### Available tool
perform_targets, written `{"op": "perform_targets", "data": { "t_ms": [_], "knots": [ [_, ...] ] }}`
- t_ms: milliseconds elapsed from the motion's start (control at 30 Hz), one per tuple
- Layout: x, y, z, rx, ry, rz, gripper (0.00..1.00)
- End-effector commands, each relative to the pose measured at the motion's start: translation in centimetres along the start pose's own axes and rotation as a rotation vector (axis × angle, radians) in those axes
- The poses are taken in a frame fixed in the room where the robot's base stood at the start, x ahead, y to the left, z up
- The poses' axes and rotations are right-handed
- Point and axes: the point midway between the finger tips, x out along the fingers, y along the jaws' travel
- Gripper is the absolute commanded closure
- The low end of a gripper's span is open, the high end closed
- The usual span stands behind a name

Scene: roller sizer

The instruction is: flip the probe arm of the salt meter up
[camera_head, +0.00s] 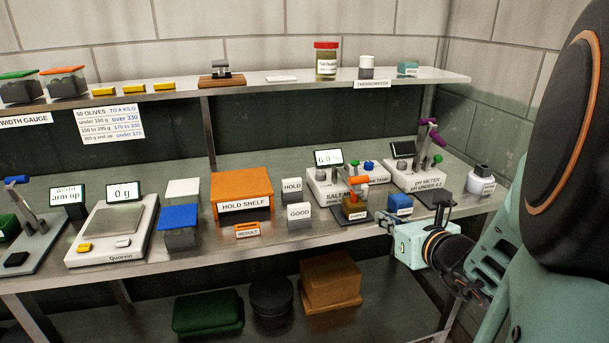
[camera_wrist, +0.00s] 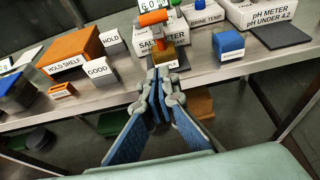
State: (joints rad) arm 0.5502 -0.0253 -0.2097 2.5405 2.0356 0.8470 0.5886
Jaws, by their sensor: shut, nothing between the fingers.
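The salt meter (camera_head: 322,190) is a white box on the bench with a lit display (camera_head: 328,157). Its orange probe arm (camera_head: 357,180) is down, over a small jar (camera_head: 355,207) on a dark pad labelled sample. In the wrist view the orange arm (camera_wrist: 152,18) lies nearly level above the jar (camera_wrist: 164,56), and part of the salt meter (camera_wrist: 146,46) is hidden behind them. My gripper (camera_head: 386,222) is at the bench's front edge, right of the jar. In the wrist view my gripper (camera_wrist: 158,82) is shut and empty, apart from the arm.
A blue block (camera_head: 400,204) stands right of the jar, near my gripper. The pH meter (camera_head: 415,180) with its raised purple arm (camera_head: 431,132) is behind it. GOOD (camera_head: 299,212) and HOLD (camera_head: 291,190) blocks and the orange hold shelf (camera_head: 241,186) are left.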

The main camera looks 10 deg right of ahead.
Motion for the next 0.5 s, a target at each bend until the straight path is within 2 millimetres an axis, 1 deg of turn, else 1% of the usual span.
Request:
{"op": "perform_targets", "data": {
  "t_ms": [267, 367, 500],
  "knots": [
    [0.3, 0.0, 0.0, -0.002, 0.001, 0.001, 1.0],
    [1.2, 0.0, -0.1, -0.001, 0.002, 0.002, 1.0],
    [3.5, 0.1, -0.2, -0.002, 0.002, 0.004, 1.0]
  ]
}}
